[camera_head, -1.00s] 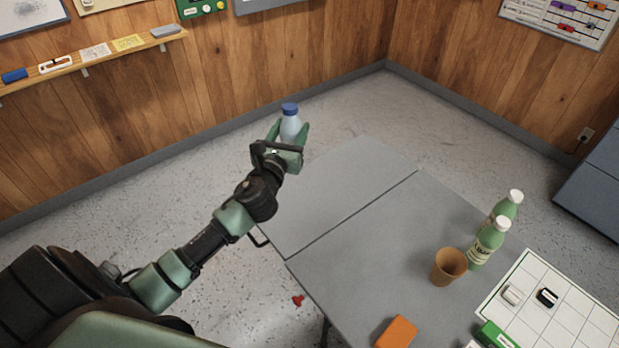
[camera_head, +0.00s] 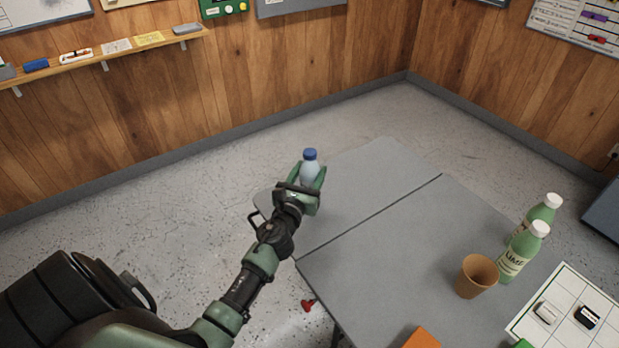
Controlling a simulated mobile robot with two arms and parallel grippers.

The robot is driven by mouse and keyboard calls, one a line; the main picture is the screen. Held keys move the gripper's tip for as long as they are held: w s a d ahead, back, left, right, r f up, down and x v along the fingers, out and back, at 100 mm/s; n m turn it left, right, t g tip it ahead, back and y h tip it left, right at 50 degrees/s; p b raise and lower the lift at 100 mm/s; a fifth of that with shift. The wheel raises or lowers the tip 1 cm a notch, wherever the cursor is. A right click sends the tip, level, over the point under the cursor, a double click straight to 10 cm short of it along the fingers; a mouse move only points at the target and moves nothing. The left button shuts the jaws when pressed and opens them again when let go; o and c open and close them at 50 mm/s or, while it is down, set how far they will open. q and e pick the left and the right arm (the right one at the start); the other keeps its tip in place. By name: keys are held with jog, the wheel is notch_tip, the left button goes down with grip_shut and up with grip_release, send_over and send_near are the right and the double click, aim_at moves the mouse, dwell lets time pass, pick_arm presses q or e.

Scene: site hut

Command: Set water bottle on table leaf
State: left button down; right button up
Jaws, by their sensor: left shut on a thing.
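The water bottle (camera_head: 310,170) is clear with a blue cap and stands roughly upright in my left gripper (camera_head: 309,181). The gripper's green fingers are shut around the bottle's sides and hide its lower part. The table leaf (camera_head: 355,188) is the bare grey panel at the far left of the table, beyond a dark seam. The gripper and bottle overlap the leaf's left part in the picture. I cannot tell how high the bottle is above it. My right gripper is out of view.
Across the seam, the main tabletop (camera_head: 400,250) holds an orange-brown cup (camera_head: 476,276), two green bottles with white caps (camera_head: 517,252), an orange block (camera_head: 421,339) and a white gridded board (camera_head: 560,315). A red object (camera_head: 308,305) is low beside the table.

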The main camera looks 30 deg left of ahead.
pick_arm(q)
jog(key=shift+r, duration=0.15)
jog(key=c, duration=0.6)
grip_release()
jog(key=shift+f, duration=0.2)
jog(key=shift+s+r, duration=0.1)
jog(key=shift+r, duration=0.1)
jog(key=b+v, duration=0.1)
jog(key=v, duration=1.1)
